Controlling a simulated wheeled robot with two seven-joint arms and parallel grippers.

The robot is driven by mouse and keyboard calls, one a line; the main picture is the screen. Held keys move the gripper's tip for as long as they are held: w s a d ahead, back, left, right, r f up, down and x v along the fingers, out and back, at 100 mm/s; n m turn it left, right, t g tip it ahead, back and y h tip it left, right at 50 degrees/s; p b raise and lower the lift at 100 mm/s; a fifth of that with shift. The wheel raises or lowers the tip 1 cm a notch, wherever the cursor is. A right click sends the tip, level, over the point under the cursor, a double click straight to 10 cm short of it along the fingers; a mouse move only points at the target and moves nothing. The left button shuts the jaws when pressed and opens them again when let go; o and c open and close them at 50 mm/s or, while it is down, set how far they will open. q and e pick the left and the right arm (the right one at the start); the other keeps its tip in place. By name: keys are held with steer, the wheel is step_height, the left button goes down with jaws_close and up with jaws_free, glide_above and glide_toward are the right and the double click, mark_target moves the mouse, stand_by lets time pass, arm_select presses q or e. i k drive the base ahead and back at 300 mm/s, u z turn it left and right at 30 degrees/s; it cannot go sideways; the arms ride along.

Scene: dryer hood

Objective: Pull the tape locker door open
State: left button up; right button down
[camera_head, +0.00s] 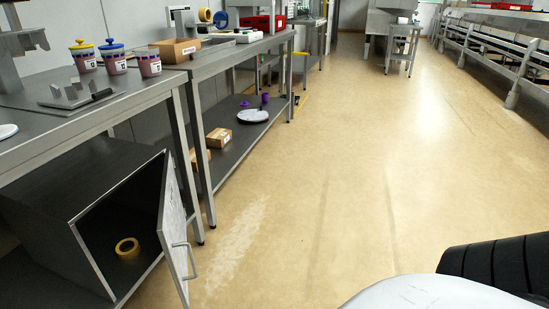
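The tape locker (45,195) is a dark grey box under the workbench at the lower left. Its door (176,228) stands open, swung out to the right of the opening, with a bar handle (187,262) on its outer face. A yellow tape roll (127,248) lies inside on the locker floor. Neither of my grippers is in view, and nothing touches the door or handle.
Workbenches (140,97) run along the left, with several lidded jars (115,60) on top. A bench leg (186,160) stands close behind the door. A lower shelf (245,140) holds small boxes (219,138). The floor (320,180) to the right is clear.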

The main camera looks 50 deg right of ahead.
mark_target(170, 231)
steer(key=z, duration=0.45)
steer(key=k, duration=0.95)
steer(key=u, duration=0.5)
steer(key=i, duration=1.5)
steer(key=z, duration=0.7)
